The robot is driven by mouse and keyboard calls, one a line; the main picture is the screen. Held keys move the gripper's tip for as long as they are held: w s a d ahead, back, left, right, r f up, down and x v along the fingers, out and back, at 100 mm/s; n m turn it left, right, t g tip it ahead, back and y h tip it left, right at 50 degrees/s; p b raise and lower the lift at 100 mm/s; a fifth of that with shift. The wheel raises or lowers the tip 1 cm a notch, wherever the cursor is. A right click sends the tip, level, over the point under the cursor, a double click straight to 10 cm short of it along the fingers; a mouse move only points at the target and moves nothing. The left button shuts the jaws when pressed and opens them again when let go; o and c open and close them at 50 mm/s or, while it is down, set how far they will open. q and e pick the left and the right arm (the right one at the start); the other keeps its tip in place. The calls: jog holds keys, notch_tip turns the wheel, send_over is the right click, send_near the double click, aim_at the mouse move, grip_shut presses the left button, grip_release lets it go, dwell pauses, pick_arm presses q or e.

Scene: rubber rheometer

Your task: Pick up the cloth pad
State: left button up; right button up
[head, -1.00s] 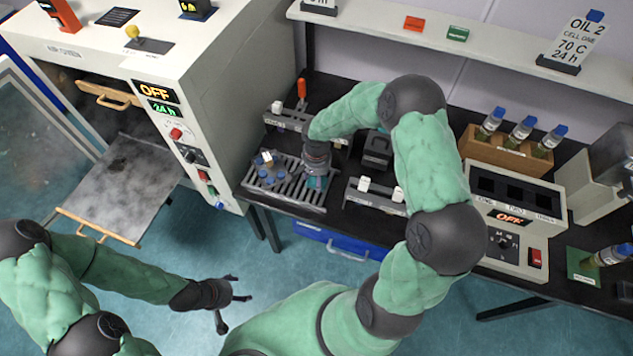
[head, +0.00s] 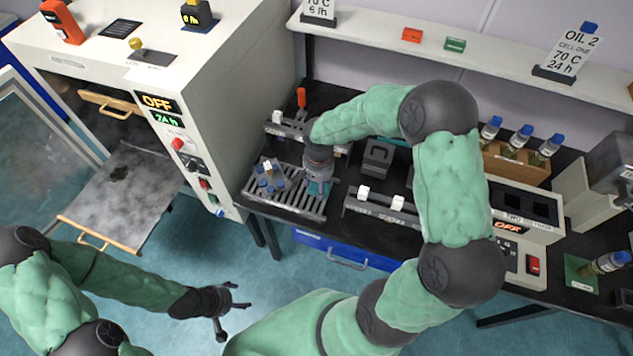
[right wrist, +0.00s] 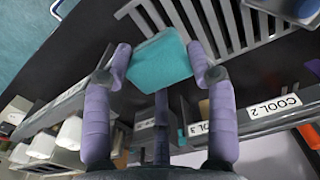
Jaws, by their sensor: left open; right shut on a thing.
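The cloth pad (right wrist: 158,62) is a teal block in the right wrist view, between the two purple fingers of my right gripper (right wrist: 160,75). The right gripper is shut on it. In the head view my right gripper (head: 319,182) points down at the right end of the slatted rack, with a bit of the teal pad (head: 318,188) showing beside its fingers. Whether the pad is clear of the surface below is hard to tell. My left gripper (head: 232,300) is open and empty above the floor, left of centre in the head view.
The slatted rack (head: 304,205) holds several small blue-topped pieces. Labelled white-knobbed holders (head: 380,205) stand to its right. The oven's open drawer (head: 125,195) sticks out at left. A wooden block with bottles (head: 515,160) and a white heater unit (head: 520,230) stand at right.

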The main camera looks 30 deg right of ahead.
jog(key=s+a+r, duration=0.1)
jog(key=s+r, duration=0.2)
jog(key=s, duration=0.2)
jog(key=s+a+r+p, duration=0.1)
jog(key=s+a+r, duration=0.1)
jog(key=s, duration=0.3)
jog(key=shift+a+r, duration=0.3)
jog(key=shift+r, duration=0.2)
jog(key=shift+s, duration=0.1)
jog(key=shift+c, duration=0.4)
